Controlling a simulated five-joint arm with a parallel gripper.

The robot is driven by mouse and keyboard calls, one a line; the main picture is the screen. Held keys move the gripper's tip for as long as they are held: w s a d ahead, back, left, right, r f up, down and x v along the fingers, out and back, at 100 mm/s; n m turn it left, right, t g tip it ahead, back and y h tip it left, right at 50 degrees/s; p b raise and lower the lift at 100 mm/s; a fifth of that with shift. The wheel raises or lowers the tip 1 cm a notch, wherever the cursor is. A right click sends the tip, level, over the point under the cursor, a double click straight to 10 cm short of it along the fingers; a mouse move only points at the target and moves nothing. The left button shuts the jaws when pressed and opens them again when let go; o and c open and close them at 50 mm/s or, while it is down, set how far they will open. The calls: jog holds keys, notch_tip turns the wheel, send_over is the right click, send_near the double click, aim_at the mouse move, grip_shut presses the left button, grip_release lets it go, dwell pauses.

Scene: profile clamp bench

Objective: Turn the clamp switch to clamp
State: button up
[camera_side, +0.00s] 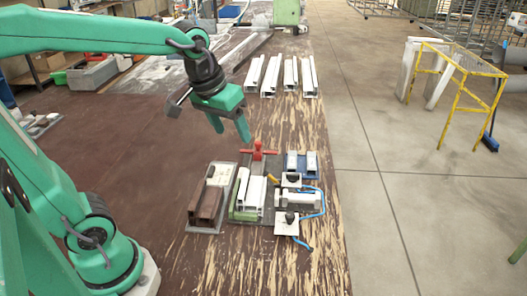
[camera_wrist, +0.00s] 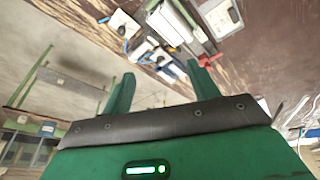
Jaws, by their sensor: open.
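My gripper (camera_side: 229,134) hangs open and empty above the bench, behind and left of the clamp fixture in the side view. Its two green fingers point down and are apart; they also frame the lower middle of the wrist view (camera_wrist: 161,70). A white box with a dark knob (camera_side: 287,224), which looks like a switch, sits at the fixture's front right. It shows at the upper left of the wrist view (camera_wrist: 120,24). A second small box with a dark top (camera_side: 291,180) stands behind it. I cannot tell either knob's setting. The fixture holds pale profiles (camera_side: 252,190).
A blue tray (camera_side: 300,164) holds short profiles. Blue cables (camera_side: 322,205) loop at the right. Long profiles (camera_side: 281,74) lie farther back.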

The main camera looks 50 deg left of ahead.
jog(key=w+f+n+g, duration=0.2)
jog(key=w+f+n, duration=0.15)
jog(key=w, duration=0.75)
jog(key=n+g, duration=0.2)
jog(key=n, duration=0.1)
send_near(293, 177)
jog(key=shift+s+a+r+m, duration=0.1)
jog(key=shift+a+r+m, duration=0.15)
jog(key=shift+w+f, duration=0.25)
jog(key=shift+f, duration=0.1)
jog(key=shift+f, duration=0.1)
jog(key=shift+f, duration=3.8)
jog(key=c, duration=1)
